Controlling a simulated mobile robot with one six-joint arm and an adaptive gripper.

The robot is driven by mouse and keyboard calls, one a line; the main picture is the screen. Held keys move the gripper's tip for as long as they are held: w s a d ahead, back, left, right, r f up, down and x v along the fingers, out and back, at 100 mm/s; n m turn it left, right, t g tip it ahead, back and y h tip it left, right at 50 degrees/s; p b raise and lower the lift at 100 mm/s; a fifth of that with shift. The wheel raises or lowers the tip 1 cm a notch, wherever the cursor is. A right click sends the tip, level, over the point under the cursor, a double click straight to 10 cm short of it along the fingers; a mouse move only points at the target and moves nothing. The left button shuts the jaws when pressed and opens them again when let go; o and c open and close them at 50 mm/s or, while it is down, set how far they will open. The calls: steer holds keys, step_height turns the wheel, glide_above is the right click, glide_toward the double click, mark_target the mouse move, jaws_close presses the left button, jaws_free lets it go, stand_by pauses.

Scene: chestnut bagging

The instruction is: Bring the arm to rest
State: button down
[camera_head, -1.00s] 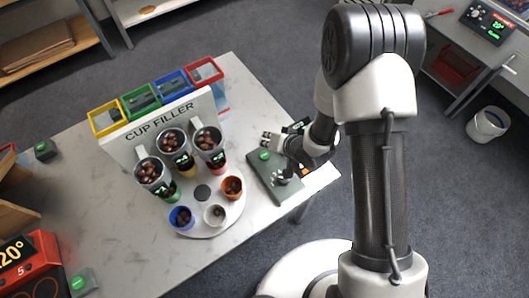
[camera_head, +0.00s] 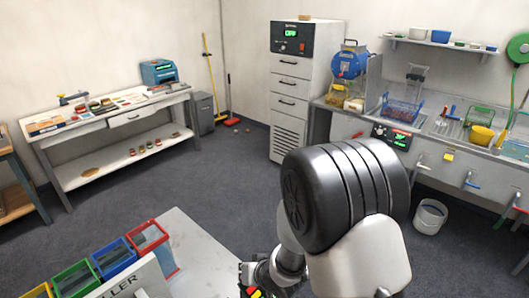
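My arm rises at the lower middle right, its large dark joint in front of the room. The end of my arm, with my gripper (camera_head: 247,275), shows only in part at the bottom edge, just right of the white table (camera_head: 195,245). Its fingers are too small and cut off to tell whether they are open or shut, or whether anything is in them. The white cup filler board (camera_head: 128,285) is cut off at the bottom left. Blue (camera_head: 115,260), red (camera_head: 150,245), green (camera_head: 75,280) and yellow bins stand behind it. The cups are out of view.
A workbench (camera_head: 110,118) with small items stands at the back left. A white drawer cabinet (camera_head: 300,90) and a counter with a blue drum machine (camera_head: 349,62) and sinks run along the back right. A white bucket (camera_head: 430,216) stands on the floor. The middle floor is open.

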steer(key=s+d+r+m+h, duration=0.1)
steer(key=s+d+r+h, duration=0.1)
steer(key=d+r, duration=0.65)
steer(key=s+d+r+h, duration=0.3)
steer(key=d+r, duration=0.4)
steer(key=r, duration=0.2)
steer(key=s+d+r+g, duration=0.1)
steer(key=s+d+r, duration=0.1)
steer(key=s, duration=0.8)
steer(key=s+d+r+m, duration=0.1)
steer(key=s+r, duration=0.4)
steer(key=s, duration=0.5)
steer(key=shift+d+g+b, duration=0.4)
steer(key=shift+d+b, duration=0.05)
steer(key=shift+d, duration=0.45)
